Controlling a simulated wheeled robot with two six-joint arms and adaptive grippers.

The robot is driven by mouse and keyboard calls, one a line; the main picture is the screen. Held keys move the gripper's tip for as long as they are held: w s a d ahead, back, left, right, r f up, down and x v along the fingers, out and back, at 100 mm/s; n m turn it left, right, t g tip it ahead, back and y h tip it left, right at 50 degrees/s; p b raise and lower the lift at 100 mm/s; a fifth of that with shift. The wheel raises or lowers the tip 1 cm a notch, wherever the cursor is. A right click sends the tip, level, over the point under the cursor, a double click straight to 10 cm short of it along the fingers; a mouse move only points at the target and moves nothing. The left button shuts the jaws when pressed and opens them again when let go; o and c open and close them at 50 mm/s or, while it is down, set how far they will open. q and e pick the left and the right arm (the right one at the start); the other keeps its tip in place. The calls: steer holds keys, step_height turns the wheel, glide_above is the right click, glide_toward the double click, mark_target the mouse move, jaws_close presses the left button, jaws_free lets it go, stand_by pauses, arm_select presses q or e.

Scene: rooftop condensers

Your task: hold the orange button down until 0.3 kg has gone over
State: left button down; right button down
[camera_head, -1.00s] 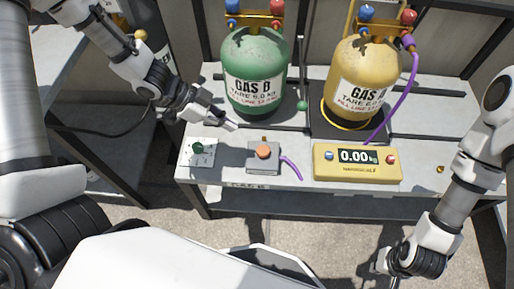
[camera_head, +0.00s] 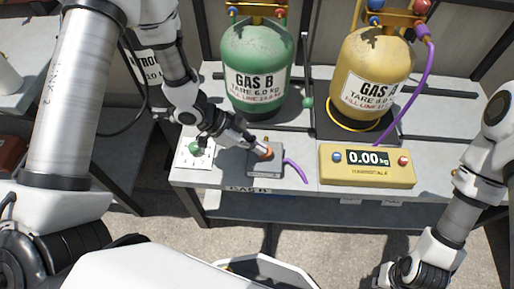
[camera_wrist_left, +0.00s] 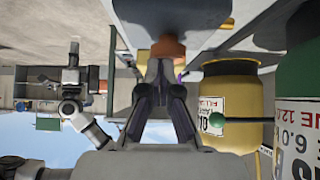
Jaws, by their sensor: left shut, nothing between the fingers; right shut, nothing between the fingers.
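The orange button (camera_head: 266,153) sits on a small grey box (camera_head: 264,170) near the front edge of the bench. My left gripper (camera_head: 262,150) is shut and empty, with its fingertips at the button; whether they press it I cannot tell. In the left wrist view the shut fingertips (camera_wrist_left: 160,64) meet the orange button (camera_wrist_left: 168,47). The yellow scale display (camera_head: 367,166) reads 0.00 kg. My right gripper (camera_head: 392,276) is low at the bottom right, partly cut off, shut and empty.
A green GAS B cylinder (camera_head: 255,65) stands at the back of the bench. A white plate with a green knob (camera_head: 195,147) lies left of the button box. A short purple cable (camera_head: 297,171) leaves the box. The bench front between box and display is narrow.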

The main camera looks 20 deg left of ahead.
arm_select(q)
steer(key=shift+f, duration=0.9)
steer(key=shift+s, duration=0.1)
steer(key=shift+s+f, duration=0.1)
stand_by(6.9)
